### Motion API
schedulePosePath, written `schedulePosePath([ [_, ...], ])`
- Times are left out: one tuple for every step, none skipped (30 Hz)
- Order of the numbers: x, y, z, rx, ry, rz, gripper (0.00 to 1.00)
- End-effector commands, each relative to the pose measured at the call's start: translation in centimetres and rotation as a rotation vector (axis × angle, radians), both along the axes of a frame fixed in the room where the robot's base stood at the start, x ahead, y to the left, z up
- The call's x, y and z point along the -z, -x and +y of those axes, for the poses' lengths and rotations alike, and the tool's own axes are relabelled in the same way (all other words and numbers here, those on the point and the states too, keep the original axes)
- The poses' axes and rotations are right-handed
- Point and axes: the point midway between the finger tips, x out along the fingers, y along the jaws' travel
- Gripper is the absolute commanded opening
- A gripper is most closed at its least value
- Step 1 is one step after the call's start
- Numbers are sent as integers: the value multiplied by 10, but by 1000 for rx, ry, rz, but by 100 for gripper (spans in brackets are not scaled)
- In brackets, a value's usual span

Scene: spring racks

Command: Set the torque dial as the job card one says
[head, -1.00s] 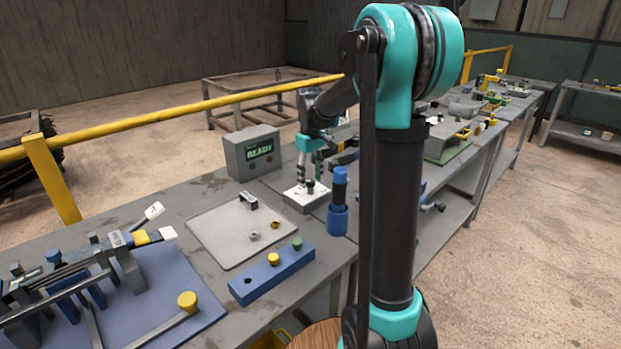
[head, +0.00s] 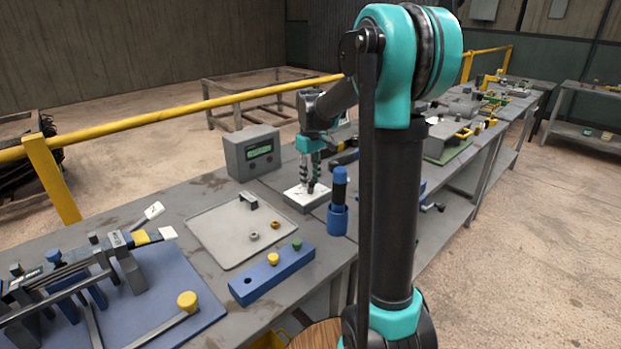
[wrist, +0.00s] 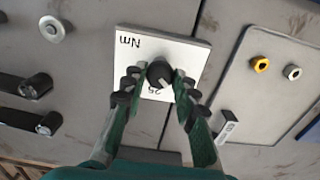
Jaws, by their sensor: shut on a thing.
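The torque dial is a black knob with a pale pointer (wrist: 159,73) on a white plate (wrist: 186,55) marked "Nm"; part of a number, seemingly "25", shows near the knob. In the head view the plate (head: 293,197) tops a low grey box on the bench. My gripper (wrist: 157,80) is shut on the knob, one finger on each side; it also shows pointing down over the box in the head view (head: 311,184). Most of the scale is hidden or too small to read. I cannot identify job card one.
A grey box with a green display (head: 259,152) stands behind the dial box; its small text is unreadable. A blue holder with a blue-capped tool (head: 338,218) stands close at the right. A pale tray (head: 222,237) and a blue block (head: 262,279) lie in front.

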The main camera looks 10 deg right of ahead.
Motion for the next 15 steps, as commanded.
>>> schedulePosePath([
  [0, 0, 0, 13, 0, 0, 0],
  [0, 0, 0, 23, 0, 0, 0],
  [0, 0, 0, 40, 0, 0, 0],
  [0, 0, 0, 54, 0, 0, 0],
  [0, 0, 0, 71, 0, 0, 0],
  [0, 0, 0, 94, 0, 0, 0],
  [0, 0, 0, 115, 0, 0, 0],
  [0, 0, 0, 136, 0, 0, 0],
  [0, 0, 0, 167, 0, 0, 0],
  [0, 0, 0, 191, 0, 0, 0],
  [0, 0, 0, 217, 0, 0, 0],
  [0, 0, 0, 252, 0, 0, 0],
  [0, 0, 0, 279, 0, 0, 0],
  [0, 0, 0, 307, 0, 0, 0],
  [0, 0, 0, 343, 0, 0, 0],
])
